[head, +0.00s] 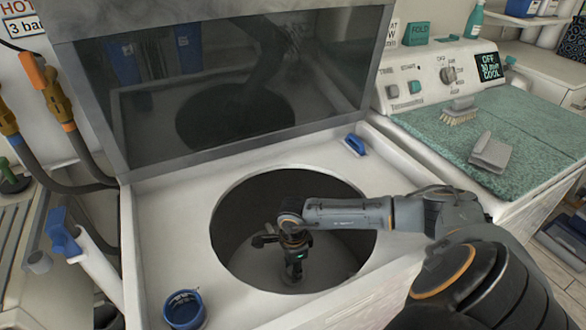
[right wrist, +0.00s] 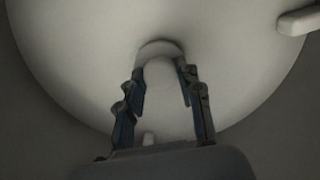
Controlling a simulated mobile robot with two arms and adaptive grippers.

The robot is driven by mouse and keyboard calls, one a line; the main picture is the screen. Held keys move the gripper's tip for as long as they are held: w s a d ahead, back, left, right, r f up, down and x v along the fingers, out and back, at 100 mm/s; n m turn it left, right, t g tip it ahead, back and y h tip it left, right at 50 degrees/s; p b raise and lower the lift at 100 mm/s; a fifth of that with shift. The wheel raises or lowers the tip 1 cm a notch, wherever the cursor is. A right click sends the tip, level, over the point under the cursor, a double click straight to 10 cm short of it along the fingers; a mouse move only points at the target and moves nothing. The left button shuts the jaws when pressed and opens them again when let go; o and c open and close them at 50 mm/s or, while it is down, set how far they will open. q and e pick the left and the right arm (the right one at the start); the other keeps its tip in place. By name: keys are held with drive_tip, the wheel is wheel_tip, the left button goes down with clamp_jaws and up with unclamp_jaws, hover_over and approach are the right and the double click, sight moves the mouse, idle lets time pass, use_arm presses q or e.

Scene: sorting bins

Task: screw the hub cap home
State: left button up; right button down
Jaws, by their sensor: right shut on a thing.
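The hub cap (right wrist: 161,92) is a pale, round-topped piece between my right fingers in the right wrist view, with a grey rim at its far end. My right gripper (right wrist: 161,78) has a finger on each side of it and is shut on it. Behind it is the pale round floor of the drum (right wrist: 80,60). In the head view my right arm reaches through the round opening, and the right gripper (head: 294,280) points down low inside the drum (head: 345,258). The cap cannot be made out there, and its seating is hidden. My left gripper is not in view.
The white machine top (head: 165,225) surrounds the opening, with a raised dark lid (head: 240,90) behind. A blue round container (head: 184,308) stands front left, and a blue clip-like piece (head: 355,145) lies back right. A brush (head: 460,111) lies on the green mat (head: 535,155).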

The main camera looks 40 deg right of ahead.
drive_tip(key=m, duration=0.2)
drive_tip(key=shift+m, duration=0.3)
drive_tip(key=shift+r, duration=0.1)
drive_tip(key=shift+w+m+p, duration=0.1)
drive_tip(key=shift+m+p, duration=0.3)
drive_tip(key=shift+m, duration=0.6)
drive_tip(key=m, duration=0.2)
drive_tip(key=shift+m, duration=0.3)
drive_tip(key=shift+r+m+p, duration=0.1)
drive_tip(key=shift+m+p, duration=0.4)
drive_tip(key=shift+m, duration=0.4)
drive_tip(key=shift+d+m+p, duration=0.1)
drive_tip(key=shift+m+p, duration=0.2)
drive_tip(key=shift+m, duration=1.1)
